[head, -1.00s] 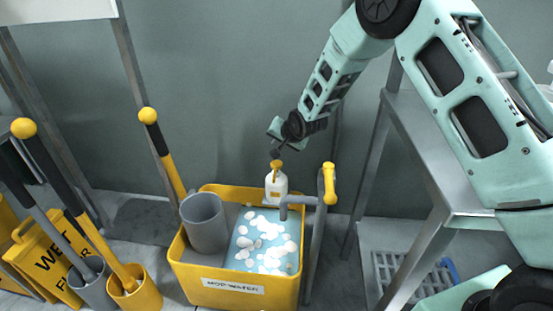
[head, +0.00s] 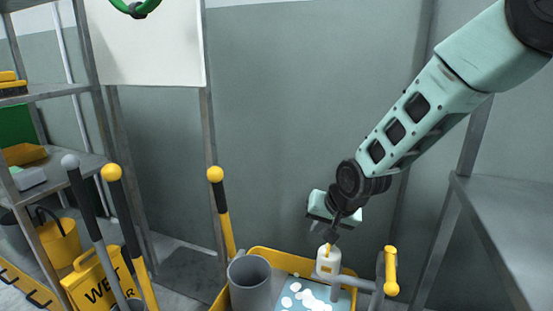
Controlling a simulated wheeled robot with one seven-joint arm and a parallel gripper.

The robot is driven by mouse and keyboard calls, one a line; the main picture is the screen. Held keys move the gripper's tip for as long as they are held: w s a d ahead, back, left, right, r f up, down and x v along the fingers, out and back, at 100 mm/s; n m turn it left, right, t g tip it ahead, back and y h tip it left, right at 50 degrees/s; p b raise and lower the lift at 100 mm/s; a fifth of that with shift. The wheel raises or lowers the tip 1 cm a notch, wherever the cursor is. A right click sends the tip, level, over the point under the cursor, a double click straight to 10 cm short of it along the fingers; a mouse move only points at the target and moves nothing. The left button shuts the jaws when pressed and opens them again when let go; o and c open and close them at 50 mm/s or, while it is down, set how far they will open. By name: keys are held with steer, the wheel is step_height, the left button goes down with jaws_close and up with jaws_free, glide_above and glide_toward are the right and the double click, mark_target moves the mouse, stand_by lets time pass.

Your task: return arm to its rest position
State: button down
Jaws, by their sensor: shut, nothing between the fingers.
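My arm reaches down from the upper right in the head view. My gripper (head: 331,226) is shut and empty, pointing down just above a white bottle (head: 328,264) with a yellow top. I cannot tell whether the fingertips touch the bottle's top. The bottle stands at the back of a yellow mop bucket (head: 260,258), whose lower part is cut off by the picture's bottom edge.
A grey cylinder (head: 249,283) and white foam on blue water (head: 303,298) are in the bucket. A grey handle with a yellow grip (head: 391,270) rises at its right. A metal table (head: 510,225) stands at right; shelves (head: 60,170) and a yellow sign (head: 92,283) at left.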

steer(key=s+d+r+n+g+h, duration=0.1)
steer(key=s+r+n+g, duration=0.15)
steer(key=s, duration=0.85)
steer(key=s+d+r+n+g+h+p, duration=0.15)
steer(key=s+n, duration=0.25)
steer(key=s, duration=0.7)
steer(key=s+r+n+g+b, duration=0.1)
steer(key=s+r+n, duration=0.2)
steer(key=s, duration=0.8)
step_height(320, 180, up, 26)
steer(key=p, duration=2.6)
steer(key=shift+a+f, duration=0.15)
